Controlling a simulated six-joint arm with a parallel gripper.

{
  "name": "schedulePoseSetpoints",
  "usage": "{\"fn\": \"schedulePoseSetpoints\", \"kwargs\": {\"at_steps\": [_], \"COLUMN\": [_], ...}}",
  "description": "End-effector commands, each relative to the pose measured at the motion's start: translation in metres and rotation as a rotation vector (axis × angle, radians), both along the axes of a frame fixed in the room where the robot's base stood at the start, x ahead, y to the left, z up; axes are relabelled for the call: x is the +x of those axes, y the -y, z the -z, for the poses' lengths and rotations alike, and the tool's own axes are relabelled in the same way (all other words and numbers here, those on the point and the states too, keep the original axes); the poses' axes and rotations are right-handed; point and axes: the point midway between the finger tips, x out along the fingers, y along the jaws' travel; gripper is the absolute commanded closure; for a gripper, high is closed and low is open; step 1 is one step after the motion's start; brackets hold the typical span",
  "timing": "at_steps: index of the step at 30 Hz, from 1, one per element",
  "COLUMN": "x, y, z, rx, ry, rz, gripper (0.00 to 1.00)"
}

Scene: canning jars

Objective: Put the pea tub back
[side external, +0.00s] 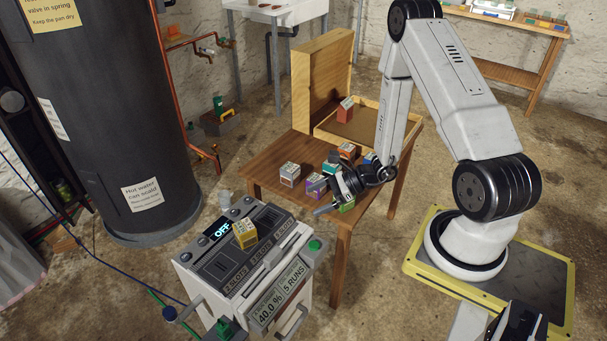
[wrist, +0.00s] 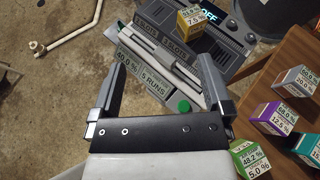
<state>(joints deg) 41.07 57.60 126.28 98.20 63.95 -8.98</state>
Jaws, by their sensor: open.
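My gripper (side external: 330,198) is open and empty, over the table's front edge, right of the yellow tub. In the wrist view its fingers (wrist: 167,62) frame the machine's front.
A shallow wooden tray (side external: 376,140) with an upright wooden panel (side external: 322,80) stands at the table's back, holding a red tub (side external: 345,110). A dark water tank (side external: 110,110) stands behind the machine. A green knob (side external: 314,245) sits on the machine's right corner.

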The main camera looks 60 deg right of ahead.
Motion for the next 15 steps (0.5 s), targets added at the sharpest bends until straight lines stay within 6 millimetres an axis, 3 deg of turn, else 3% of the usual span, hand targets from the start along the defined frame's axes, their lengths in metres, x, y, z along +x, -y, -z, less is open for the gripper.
{"fn": "schedulePoseSetpoints", "kwargs": {"at_steps": [6,15], "x": [-0.02,-0.057], "y": [-0.049,-0.078], "z": [-0.033,-0.063], "rx": [-0.167,-0.481], "ry": [-0.004,0.036], "rz": [-0.422,-0.949], "gripper": [0.0,0.0]}}
